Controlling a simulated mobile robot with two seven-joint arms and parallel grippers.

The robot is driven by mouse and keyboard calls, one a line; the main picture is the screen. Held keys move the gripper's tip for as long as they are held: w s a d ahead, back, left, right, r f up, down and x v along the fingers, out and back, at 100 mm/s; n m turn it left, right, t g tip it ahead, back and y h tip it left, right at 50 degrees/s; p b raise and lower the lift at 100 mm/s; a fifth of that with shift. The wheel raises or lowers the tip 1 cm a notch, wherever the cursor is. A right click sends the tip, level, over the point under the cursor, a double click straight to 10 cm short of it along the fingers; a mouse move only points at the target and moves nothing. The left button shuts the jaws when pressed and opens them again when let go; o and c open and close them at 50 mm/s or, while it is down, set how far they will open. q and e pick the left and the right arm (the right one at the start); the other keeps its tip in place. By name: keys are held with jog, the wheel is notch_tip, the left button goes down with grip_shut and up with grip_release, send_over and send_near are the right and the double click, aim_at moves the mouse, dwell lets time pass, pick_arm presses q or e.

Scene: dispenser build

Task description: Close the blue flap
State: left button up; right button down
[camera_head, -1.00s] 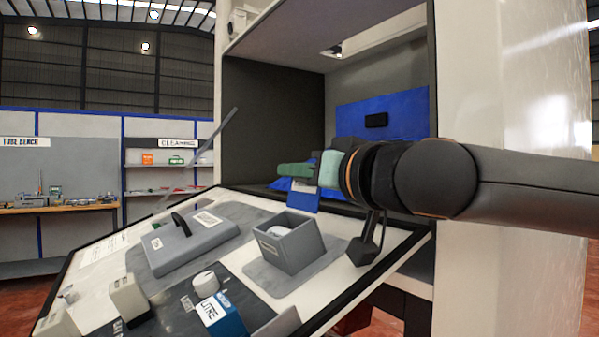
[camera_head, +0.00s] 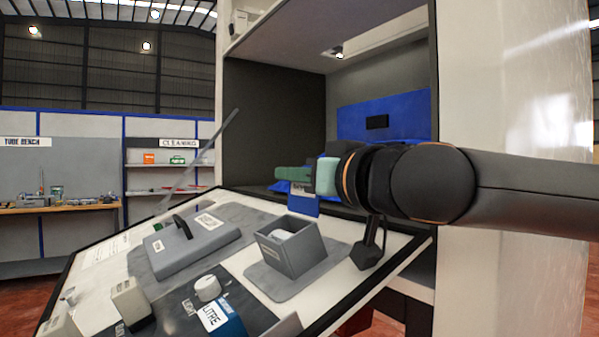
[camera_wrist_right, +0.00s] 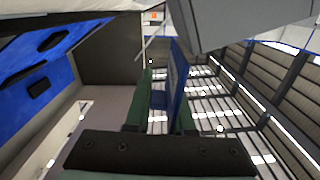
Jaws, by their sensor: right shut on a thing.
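My right gripper (camera_head: 294,174) reaches in from the right at the mouth of the dark cabinet bay, its green fingers pointing left. It is shut on a blue piece, which appears to be the blue flap (camera_head: 304,206), with a pale label at its upper part. This flap hangs below the fingers at the back edge of the tilted panel. In the right wrist view, the blue flap (camera_wrist_right: 178,82) stands edge-on between the green fingers (camera_wrist_right: 160,103). The gripper hides part of the flap and its hinge. My left gripper is not in view.
The tilted panel (camera_head: 335,227) carries a grey open box (camera_head: 290,252), a grey lid with a black handle (camera_head: 190,245), a white knob (camera_head: 207,288) and a blue LITRE block (camera_head: 222,315). A larger blue panel (camera_head: 400,112) stands inside the bay.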

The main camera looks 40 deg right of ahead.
jog(key=a+n, duration=0.1)
jog(key=n+p, duration=0.1)
jog(key=n, duration=0.1)
jog(key=shift+w+a+r+n, duration=0.1)
jog(key=shift+a+n, duration=0.2)
jog(key=shift+a, duration=0.05)
jog(key=shift+a+n+p, duration=0.3)
jog(key=shift+a+n, duration=0.1)
jog(key=shift+n, duration=0.6)
jog(key=c, duration=0.8)
grip_release()
jog(key=shift+c, duration=0.2)
jog(key=s+a, duration=0.1)
jog(key=s, duration=1.1)
jog(key=shift+s+a, duration=0.2)
jog(key=shift+a, duration=0.05)
